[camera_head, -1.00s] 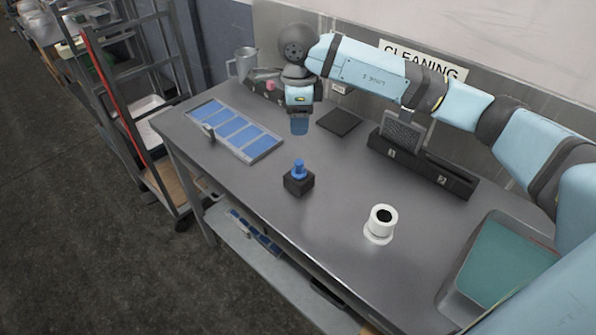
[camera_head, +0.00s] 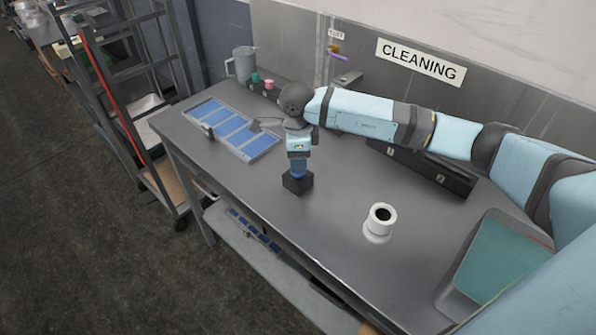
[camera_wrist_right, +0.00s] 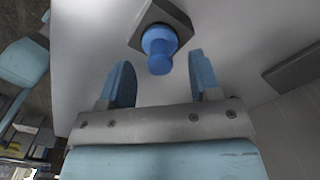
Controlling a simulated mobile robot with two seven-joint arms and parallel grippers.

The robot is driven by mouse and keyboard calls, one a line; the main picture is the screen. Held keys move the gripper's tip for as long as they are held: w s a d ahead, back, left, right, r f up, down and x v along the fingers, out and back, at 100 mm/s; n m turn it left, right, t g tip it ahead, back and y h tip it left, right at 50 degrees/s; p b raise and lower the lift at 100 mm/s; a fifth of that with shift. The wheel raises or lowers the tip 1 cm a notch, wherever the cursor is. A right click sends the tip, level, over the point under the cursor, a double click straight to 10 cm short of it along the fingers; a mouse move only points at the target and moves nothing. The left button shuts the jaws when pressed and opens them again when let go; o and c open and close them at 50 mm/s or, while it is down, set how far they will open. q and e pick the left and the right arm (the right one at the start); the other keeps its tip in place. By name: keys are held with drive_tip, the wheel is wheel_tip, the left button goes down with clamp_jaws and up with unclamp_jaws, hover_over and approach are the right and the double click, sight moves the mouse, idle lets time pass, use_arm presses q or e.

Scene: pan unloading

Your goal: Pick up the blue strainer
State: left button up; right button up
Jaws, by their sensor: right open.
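The blue strainer (camera_wrist_right: 159,44) is a small knob-shaped piece standing in a dark square block (camera_head: 298,186). The block also shows in the right wrist view (camera_wrist_right: 180,18). My right gripper (camera_head: 297,172) hangs over the block in the head view and hides the strainer there. In the right wrist view my right gripper (camera_wrist_right: 162,60) is open, with the strainer's rounded end between and slightly beyond its two blue fingers. Neither finger visibly touches it. My left gripper is out of view.
The grey table (camera_head: 335,215) is clear around the block. A white cup-like holder (camera_head: 380,220) stands to the right, with a teal-bottomed tray (camera_head: 505,262) farther right. A tray with blue panels (camera_head: 232,130) lies to the left. A black rack (camera_head: 425,168) and a jug (camera_head: 244,64) stand behind.

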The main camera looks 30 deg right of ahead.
wheel_tip(320, 180, down, 3)
drive_tip(key=shift+r, duration=0.1)
drive_tip(key=shift+s, duration=0.1)
clamp_jaws()
idle(0.3)
